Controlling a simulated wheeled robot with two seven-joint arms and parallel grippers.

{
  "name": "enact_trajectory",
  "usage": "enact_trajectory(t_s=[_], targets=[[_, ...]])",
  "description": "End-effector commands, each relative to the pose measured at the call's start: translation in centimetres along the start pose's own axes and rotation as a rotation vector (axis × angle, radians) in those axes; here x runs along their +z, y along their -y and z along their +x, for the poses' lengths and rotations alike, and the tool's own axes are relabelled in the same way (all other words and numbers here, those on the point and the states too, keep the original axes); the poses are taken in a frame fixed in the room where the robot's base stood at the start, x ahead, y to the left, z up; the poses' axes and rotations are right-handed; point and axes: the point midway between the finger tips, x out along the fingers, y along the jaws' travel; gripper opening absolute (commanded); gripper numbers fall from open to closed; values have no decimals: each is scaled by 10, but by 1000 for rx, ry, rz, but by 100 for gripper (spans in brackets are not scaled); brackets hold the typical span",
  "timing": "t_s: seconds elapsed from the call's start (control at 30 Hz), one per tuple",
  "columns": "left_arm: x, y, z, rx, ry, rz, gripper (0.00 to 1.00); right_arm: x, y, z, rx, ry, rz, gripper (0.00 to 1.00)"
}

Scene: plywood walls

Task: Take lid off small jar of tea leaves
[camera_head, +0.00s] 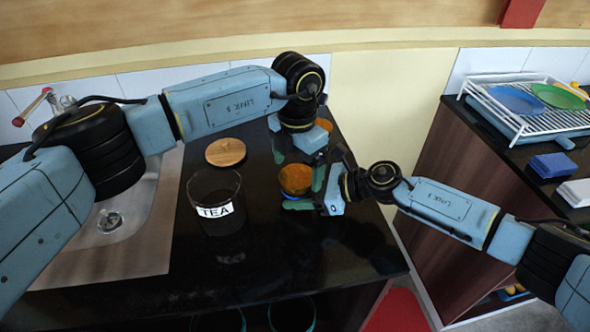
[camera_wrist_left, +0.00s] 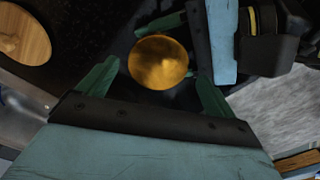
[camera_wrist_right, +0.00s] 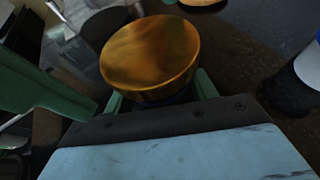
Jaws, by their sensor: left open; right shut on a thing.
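The small jar (camera_head: 297,197) stands on the black counter, its body mostly hidden under a round golden-orange lid (camera_head: 295,179). The lid is on top in the left wrist view (camera_wrist_left: 158,62) and the right wrist view (camera_wrist_right: 150,55). My right gripper (camera_head: 310,192) is shut on the small jar below the lid, coming from the right. My left gripper (camera_head: 297,164) is open, with its green fingers on either side of the lid in its wrist view (camera_wrist_left: 155,85); whether they touch it is unclear.
A larger dark glass TEA jar (camera_head: 215,190) stands open left of the small jar. A round wooden lid (camera_head: 225,152) lies behind it. Another orange round thing (camera_head: 324,124) is partly hidden behind my left arm. The sink (camera_head: 110,222) is at left. A dish rack (camera_head: 530,105) stands on the right counter.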

Motion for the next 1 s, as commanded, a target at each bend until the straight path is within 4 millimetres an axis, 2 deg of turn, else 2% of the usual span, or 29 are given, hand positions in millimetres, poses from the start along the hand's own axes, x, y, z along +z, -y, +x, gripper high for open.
enact_trajectory(t_s=[0.03, 0.1, 0.27, 0.37, 0.47, 0.8, 1.0], targets=[[2, 2, -11, 2, 8, 7, 93, -1, -3, 2, 6, -1, 2, 0], [2, 1, -20, 3, 7, 5, 93, -1, -3, 2, 6, -1, 2, 0], [1, 0, -26, 3, 3, 15, 91, -1, -2, 1, 5, -1, 2, 0], [1, -1, -27, 5, 2, 77, 91, -1, -2, 1, 5, -1, 2, 0], [1, -2, -31, 8, 2, 202, 91, -1, -2, 1, 4, -1, 2, 0], [0, -2, -47, 8, -2, 846, 91, -1, -2, 0, 4, -1, 2, 0], [0, -1, -55, 7, -3, 1161, 91, -1, -1, 0, 4, -1, 2, 0]])
